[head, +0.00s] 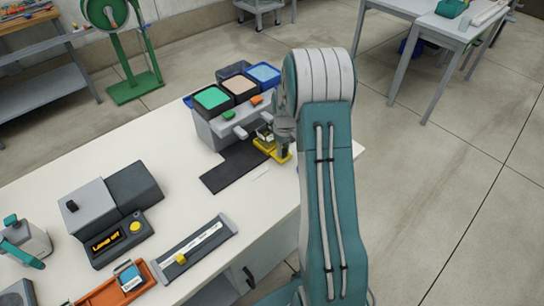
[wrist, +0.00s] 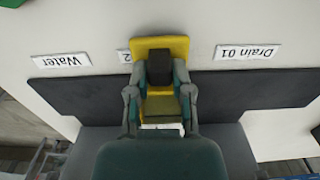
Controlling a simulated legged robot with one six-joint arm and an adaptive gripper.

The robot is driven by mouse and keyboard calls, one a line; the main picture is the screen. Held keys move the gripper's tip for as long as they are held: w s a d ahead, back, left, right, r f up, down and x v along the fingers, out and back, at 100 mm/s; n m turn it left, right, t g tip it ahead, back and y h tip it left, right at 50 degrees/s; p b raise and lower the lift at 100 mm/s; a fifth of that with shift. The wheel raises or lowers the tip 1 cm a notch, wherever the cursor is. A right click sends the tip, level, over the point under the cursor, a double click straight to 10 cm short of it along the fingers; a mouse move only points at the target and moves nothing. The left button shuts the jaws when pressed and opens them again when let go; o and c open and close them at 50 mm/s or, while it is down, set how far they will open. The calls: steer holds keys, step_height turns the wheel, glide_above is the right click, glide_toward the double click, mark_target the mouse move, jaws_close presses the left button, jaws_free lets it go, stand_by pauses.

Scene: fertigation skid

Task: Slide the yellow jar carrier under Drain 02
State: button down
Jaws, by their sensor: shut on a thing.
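The yellow jar carrier (head: 277,153) is at the right end of the dark mat (head: 228,171), in front of the grey dispenser unit (head: 212,133). In the wrist view the carrier (wrist: 181,48) has a dark upright block (wrist: 159,69) in its middle. My gripper (wrist: 159,92) is shut on the carrier, with one finger on each side. The carrier lies across the dark mat and covers most of the middle label (wrist: 124,56), leaving only a "2" showing. The "Water" label (wrist: 61,61) is to its left and the "Drain 01" label (wrist: 247,52) to its right. Drain outlets are hidden in the wrist view.
Green, beige and blue bins (head: 238,85) stand on the dispenser unit. Two pale spouts (head: 241,132) stick out at its front.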

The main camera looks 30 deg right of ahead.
steer(key=shift+w+d+f, duration=0.1)
steer(key=shift+d, duration=0.45)
steer(key=c, duration=0.5)
jaws_free()
steer(key=shift+r, duration=6)
